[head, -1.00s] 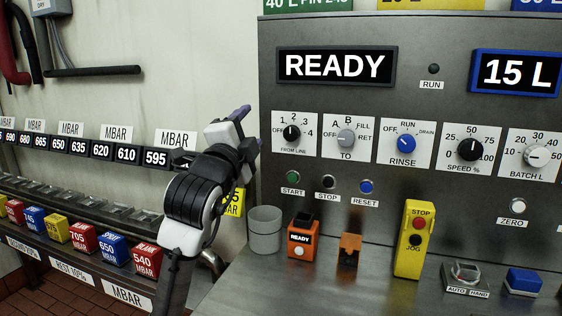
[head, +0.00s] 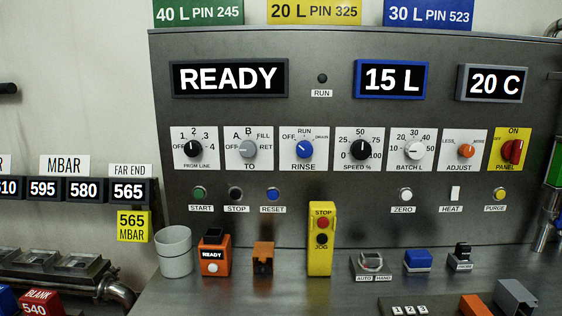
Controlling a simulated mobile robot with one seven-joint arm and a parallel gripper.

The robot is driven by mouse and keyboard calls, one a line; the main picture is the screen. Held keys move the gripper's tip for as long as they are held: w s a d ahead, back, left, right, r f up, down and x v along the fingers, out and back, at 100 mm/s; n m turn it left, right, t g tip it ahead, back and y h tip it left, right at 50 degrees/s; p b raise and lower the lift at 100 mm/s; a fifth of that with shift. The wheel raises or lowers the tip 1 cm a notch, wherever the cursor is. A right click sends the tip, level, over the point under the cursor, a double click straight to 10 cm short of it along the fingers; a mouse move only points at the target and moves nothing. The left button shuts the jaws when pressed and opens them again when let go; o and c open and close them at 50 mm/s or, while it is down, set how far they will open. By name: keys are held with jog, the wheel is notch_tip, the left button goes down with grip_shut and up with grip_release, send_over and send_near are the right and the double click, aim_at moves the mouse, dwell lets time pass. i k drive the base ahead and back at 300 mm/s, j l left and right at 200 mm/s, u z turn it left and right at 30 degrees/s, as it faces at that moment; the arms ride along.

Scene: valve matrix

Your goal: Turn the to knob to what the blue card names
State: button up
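The TO knob (head: 248,149) is a grey knob on a white plate in the upper row of the panel, in the head view. Its plate has A, B, FILL and RET around it. The knob's grip seems to lie toward the left, but its exact setting is too small to tell. A blue sign (head: 428,13) above the panel reads 30 L PIN 523. I see no separate blue card that names a TO setting. My gripper is not in view.
The FROM LINE knob (head: 192,149) is just left of TO, and the RINSE knob (head: 305,149) just right. Below stand a grey cup (head: 174,252), an orange READY box (head: 214,252) and a yellow STOP/JOG box (head: 321,240). The space before the TO knob looks clear.

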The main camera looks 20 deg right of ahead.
aim_at(248, 149)
jog(key=z, duration=1.2)
jog(key=k+j+z, duration=0.45)
jog(key=j, duration=0.15)
jog(key=i, duration=0.1)
